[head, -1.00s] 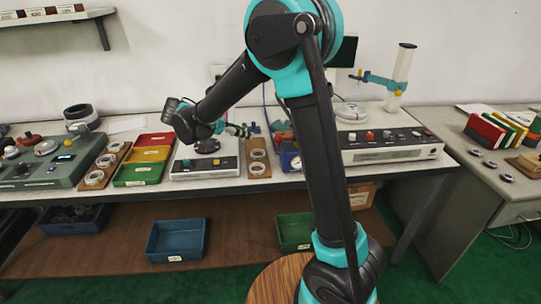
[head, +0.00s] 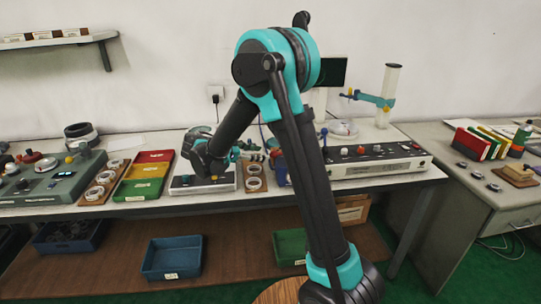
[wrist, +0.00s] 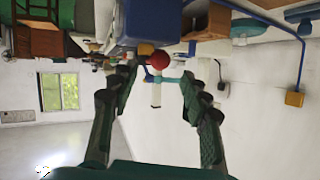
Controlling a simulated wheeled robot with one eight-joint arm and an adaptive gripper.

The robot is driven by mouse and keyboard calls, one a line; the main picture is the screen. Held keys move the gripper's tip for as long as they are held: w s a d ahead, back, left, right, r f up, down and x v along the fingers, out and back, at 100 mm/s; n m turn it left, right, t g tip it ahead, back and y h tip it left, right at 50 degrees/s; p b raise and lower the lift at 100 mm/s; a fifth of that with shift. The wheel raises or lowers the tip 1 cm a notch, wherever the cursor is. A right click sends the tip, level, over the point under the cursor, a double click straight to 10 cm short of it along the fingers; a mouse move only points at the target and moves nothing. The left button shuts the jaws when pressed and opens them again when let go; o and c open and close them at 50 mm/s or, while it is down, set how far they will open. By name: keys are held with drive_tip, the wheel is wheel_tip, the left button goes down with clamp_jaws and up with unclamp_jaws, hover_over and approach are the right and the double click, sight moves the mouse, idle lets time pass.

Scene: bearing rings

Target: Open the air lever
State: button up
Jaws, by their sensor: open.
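In the wrist view, a red ball knob (wrist: 160,60) shows beside a blue box (wrist: 148,22), between and beyond the fingertips; it may be the air lever's knob, but I cannot tell for sure. My gripper (wrist: 159,76) is open and empty, with its two dark green fingers spread apart. In the head view my gripper (head: 243,149) is small, over the back of the long bench (head: 140,206), partly hidden by my wrist. The area behind my upright arm link is hidden there.
Red, yellow and green trays (head: 146,175) and a control console (head: 50,180) lie left of the gripper. A long white panel (head: 378,162) and a white column (head: 389,95) with a blue bracket stand to the right. A monitor (head: 332,72) is partly behind my arm.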

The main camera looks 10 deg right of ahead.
sight(271, 154)
drive_tip(key=x, duration=0.6)
clamp_jaws()
idle(0.3)
